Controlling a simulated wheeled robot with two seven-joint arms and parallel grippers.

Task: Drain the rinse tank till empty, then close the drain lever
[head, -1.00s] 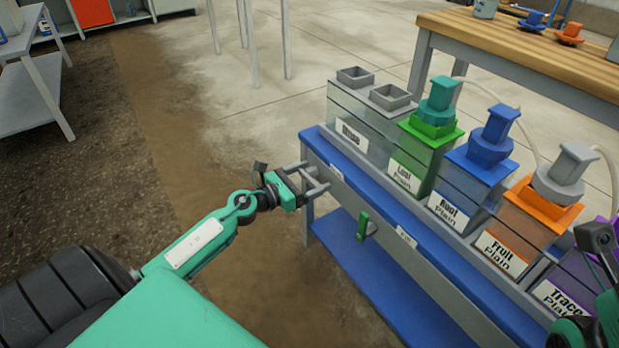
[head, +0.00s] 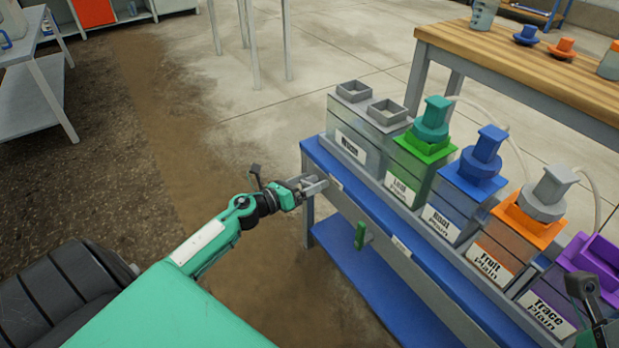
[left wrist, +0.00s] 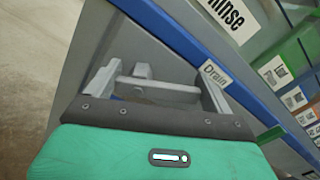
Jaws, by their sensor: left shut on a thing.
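The rinse tank (head: 368,135) is a grey, see-through box at the left end of the tank row, with a white "Rinse" label (head: 350,147). I cannot make out a liquid level in it. In the left wrist view, the "Drain" label (left wrist: 215,75) sits on the blue edge, with the grey drain lever (left wrist: 155,90) just beside it, between the fingers. My left gripper (head: 318,184) is at the stand's left front corner, below the rinse tank, shut on the lever. Only part of my right wrist shows at the lower right; its jaws are out of view.
The blue stand (head: 345,262) carries Leaf, Root, Fruit and Trace tanks rightward. A wooden bench (head: 500,52) stands behind, a grey table (head: 45,95) at far left. The floor left of the stand is clear.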

